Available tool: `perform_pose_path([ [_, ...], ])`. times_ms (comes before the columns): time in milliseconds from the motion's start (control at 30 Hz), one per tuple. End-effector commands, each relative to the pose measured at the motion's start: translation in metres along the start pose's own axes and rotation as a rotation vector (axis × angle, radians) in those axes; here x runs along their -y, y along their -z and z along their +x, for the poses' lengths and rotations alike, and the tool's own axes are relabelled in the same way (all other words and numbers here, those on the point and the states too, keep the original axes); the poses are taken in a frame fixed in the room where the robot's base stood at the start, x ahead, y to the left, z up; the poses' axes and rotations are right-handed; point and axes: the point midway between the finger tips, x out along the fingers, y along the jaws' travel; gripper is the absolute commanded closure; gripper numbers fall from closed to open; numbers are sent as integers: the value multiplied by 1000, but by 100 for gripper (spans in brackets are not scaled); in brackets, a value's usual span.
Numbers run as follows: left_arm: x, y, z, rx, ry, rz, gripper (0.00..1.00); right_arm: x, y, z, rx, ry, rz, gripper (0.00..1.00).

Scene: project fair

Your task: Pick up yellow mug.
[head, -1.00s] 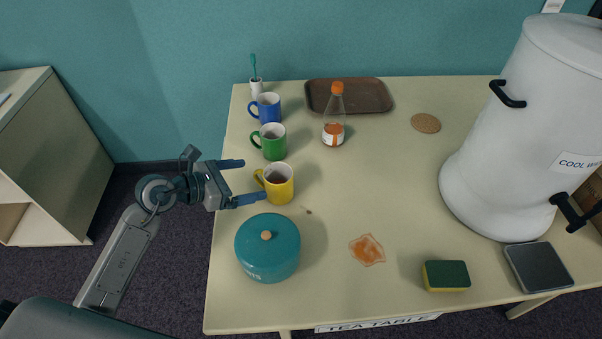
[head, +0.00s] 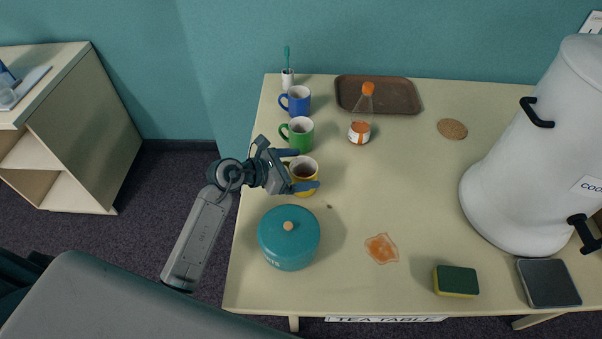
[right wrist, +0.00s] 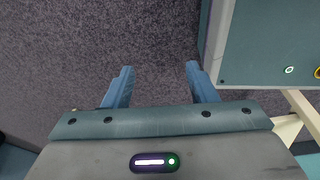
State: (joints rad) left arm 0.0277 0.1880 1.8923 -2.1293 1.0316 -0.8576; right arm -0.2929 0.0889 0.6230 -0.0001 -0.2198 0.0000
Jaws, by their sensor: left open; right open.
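The yellow mug (head: 306,172) stands upright on the tea table, between the green mug (head: 299,134) and the teal lidded pot (head: 289,243). It holds something brown. My left gripper (head: 302,169) is open, coming in from the left, with its two blue fingers on either side of the yellow mug. The fingers partly hide the mug and its handle; I cannot tell whether they touch it. My right gripper (right wrist: 160,88) shows in the right wrist view, open and empty above dark carpet.
A blue mug (head: 297,100), a bottle (head: 361,118) and a brown tray (head: 378,94) stand farther back. An orange spill (head: 381,248), a sponge (head: 456,281) and a large white urn (head: 529,150) are to the right. The table (head: 400,185) is bare in the middle.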

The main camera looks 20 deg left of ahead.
Motion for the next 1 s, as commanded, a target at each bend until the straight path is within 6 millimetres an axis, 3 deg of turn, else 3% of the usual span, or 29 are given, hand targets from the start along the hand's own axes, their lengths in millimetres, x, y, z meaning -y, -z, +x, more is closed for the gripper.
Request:
perform_pose_path([
  [33,2,-7,5,2,1,-5,7,0,0,-10,2,1,0,48],
  [200,2,-4,24,1,1,-2,7,2,-5,-16,8,4,1,48],
  [467,2,-1,28,0,0,0,7,13,-8,-16,12,15,6,48],
  [500,2,-1,28,0,0,0,9,15,-8,-16,12,17,6,48],
  [800,1,-2,28,2,0,1,65,11,-8,-16,12,12,5,48],
  [1000,1,-2,28,2,0,1,65,5,-8,-16,11,7,2,48],
])
